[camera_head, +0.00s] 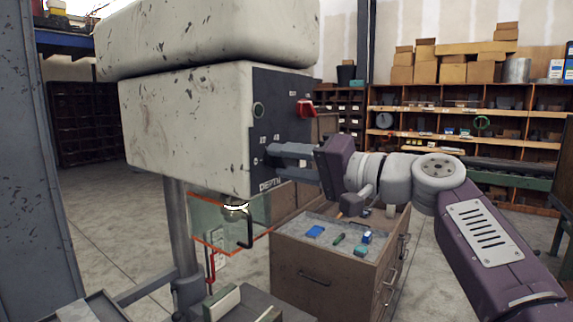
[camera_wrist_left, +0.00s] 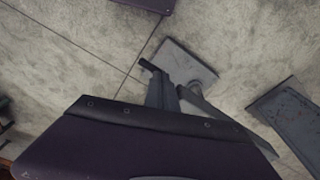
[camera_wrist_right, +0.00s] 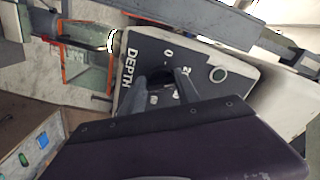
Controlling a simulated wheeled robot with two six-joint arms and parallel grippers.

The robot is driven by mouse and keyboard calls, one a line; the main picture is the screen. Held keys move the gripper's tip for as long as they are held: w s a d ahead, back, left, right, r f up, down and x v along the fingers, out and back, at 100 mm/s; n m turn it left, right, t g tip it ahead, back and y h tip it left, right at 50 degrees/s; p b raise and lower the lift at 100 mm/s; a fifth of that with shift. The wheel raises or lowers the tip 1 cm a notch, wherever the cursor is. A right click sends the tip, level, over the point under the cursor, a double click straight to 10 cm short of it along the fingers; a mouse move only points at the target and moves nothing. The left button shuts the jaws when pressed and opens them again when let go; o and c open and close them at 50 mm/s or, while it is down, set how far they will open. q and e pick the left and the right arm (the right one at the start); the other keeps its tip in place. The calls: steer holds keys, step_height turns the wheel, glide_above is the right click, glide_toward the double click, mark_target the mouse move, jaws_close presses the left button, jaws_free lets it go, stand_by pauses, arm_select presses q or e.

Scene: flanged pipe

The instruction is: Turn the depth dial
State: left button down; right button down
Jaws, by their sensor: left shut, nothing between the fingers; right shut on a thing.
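The drill press head is a worn white housing (camera_head: 185,125) with a dark front panel (camera_head: 268,100). The panel carries the word DEPTH and white numbers, which also show in the right wrist view. The depth dial (camera_wrist_right: 160,78) is a dark round knob among those numbers, partly hidden by my fingers. My right gripper (camera_head: 268,155) comes from the right and is shut on the dial. Its two fingers (camera_wrist_right: 163,80) sit on either side of the knob. My left gripper (camera_wrist_left: 157,85) is shut and empty over the floor, outside the head view.
A clear orange-edged guard (camera_head: 212,222) hangs below the head. A drawer cabinet (camera_head: 318,278) with small items on top stands below my right arm. Shelves (camera_head: 455,95) line the back.

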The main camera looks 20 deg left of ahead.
stand_by(0.4)
steer(key=c, duration=0.9)
jaws_free()
steer(key=b+v, duration=0.2)
steer(key=v, duration=0.7)
steer(key=shift+r, duration=0.1)
